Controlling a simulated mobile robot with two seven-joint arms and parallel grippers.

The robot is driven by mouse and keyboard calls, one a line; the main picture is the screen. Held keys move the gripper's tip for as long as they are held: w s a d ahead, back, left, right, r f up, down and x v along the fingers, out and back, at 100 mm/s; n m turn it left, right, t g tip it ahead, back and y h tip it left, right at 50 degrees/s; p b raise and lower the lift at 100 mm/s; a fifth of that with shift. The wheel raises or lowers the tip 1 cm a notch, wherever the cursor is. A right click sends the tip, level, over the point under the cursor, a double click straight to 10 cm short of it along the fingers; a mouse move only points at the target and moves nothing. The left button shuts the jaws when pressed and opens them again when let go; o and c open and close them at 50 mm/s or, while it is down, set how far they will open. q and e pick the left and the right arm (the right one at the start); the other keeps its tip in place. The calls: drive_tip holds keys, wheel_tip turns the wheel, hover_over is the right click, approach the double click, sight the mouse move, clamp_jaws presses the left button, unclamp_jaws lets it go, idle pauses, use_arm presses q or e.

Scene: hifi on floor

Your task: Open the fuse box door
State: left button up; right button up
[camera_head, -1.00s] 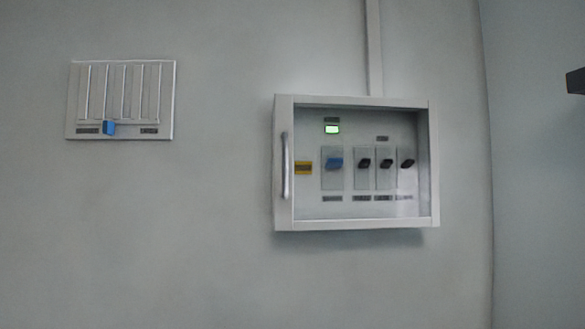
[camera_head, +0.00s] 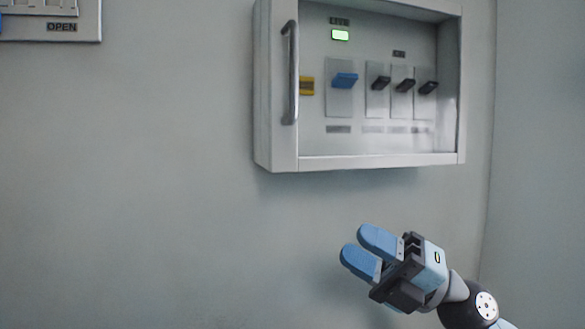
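The fuse box (camera_head: 275,145) is a pale grey wall box in the upper right. Its door (camera_head: 380,160) is a frame around a clear window and sits closed against the box. A grey vertical bar handle (camera_head: 290,75) is on the door's left side. My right gripper (camera_head: 356,244) is below the box, to the right of the handle and well apart from it. Its two blue fingers point up and left with a narrow gap and nothing between them. My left gripper is not in view.
Behind the window are a green light (camera_head: 340,35), a blue switch (camera_head: 344,80), several black switches and a yellow label (camera_head: 307,86). A wall panel (camera_head: 52,30), marked OPEN, is cut off at the upper left. The wall below is bare.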

drive_tip(key=s+a+r+n+h+b, duration=0.1)
drive_tip(key=s+r+n+h, duration=0.25)
drive_tip(key=r, duration=0.25)
drive_tip(key=s+a+r+n+h, duration=0.1)
drive_tip(key=s+r+n+h, duration=0.1)
drive_tip(key=r+n, duration=0.35)
drive_tip(key=m+t+h, duration=0.2)
drive_tip(key=t+h, duration=0.2)
drive_tip(key=t, duration=0.3)
approach(297, 69)
drive_tip(key=p+x, duration=0.4)
drive_tip(key=x, duration=0.5)
drive_tip(key=shift+w+a+r, duration=0.1)
drive_tip(key=shift+w+a, duration=0.1)
drive_tip(key=shift+w, duration=0.05)
drive_tip(key=shift+w+a, duration=0.25)
drive_tip(key=shift+a, duration=0.15)
clamp_jaws()
